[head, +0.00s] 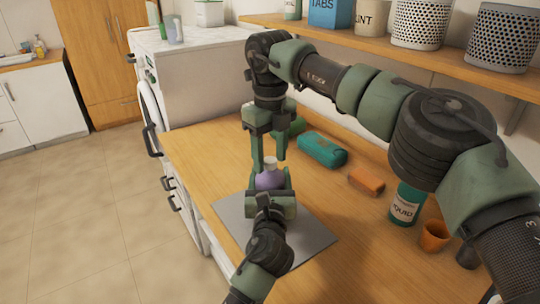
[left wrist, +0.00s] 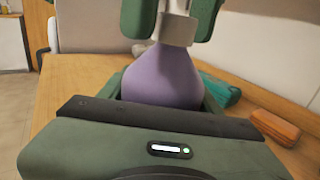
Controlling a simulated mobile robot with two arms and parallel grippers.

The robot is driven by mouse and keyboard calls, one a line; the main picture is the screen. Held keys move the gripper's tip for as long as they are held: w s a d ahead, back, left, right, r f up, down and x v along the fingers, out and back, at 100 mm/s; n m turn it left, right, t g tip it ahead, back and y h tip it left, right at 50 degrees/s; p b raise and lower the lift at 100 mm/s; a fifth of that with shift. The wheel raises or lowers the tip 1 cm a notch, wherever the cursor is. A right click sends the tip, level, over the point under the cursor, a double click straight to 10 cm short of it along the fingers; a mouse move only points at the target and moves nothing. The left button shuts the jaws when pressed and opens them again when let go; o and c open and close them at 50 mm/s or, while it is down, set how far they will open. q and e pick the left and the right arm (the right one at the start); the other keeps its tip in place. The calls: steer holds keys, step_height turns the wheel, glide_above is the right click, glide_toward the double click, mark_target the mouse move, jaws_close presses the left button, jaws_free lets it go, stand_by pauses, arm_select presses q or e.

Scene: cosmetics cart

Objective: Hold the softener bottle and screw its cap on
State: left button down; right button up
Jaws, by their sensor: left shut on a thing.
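The purple softener bottle (head: 268,181) stands upright over the grey mat (head: 312,236). My left gripper (head: 270,195) is shut around its body. In the left wrist view the purple body (left wrist: 163,75) rises beyond the gripper's dark edge, which hides its lower part. The white cap (head: 270,163) is at the bottle's top, and it also shows in the left wrist view (left wrist: 178,30). My right gripper (head: 270,150) points down from above, one finger on each side of the cap. I cannot tell whether its fingers press on the cap or how far it is threaded.
A teal pack (head: 322,149) and an orange block (head: 366,181) lie right of the mat. A green liquid bottle (head: 405,204) and an orange cup (head: 434,236) stand further right. A shelf (head: 400,48) with baskets and tins runs above the wooden counter (head: 205,160). The counter left of the mat is clear.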

steer(key=shift+r, duration=0.15)
steer(key=shift+r, duration=3.6)
arm_select(q)
steer(key=shift+c, duration=1.2)
jaws_free()
steer(key=shift+s, duration=0.1)
steer(key=s, duration=0.7)
steer(key=shift+s, duration=0.3)
arm_select(e)
steer(key=shift+f, duration=0.25)
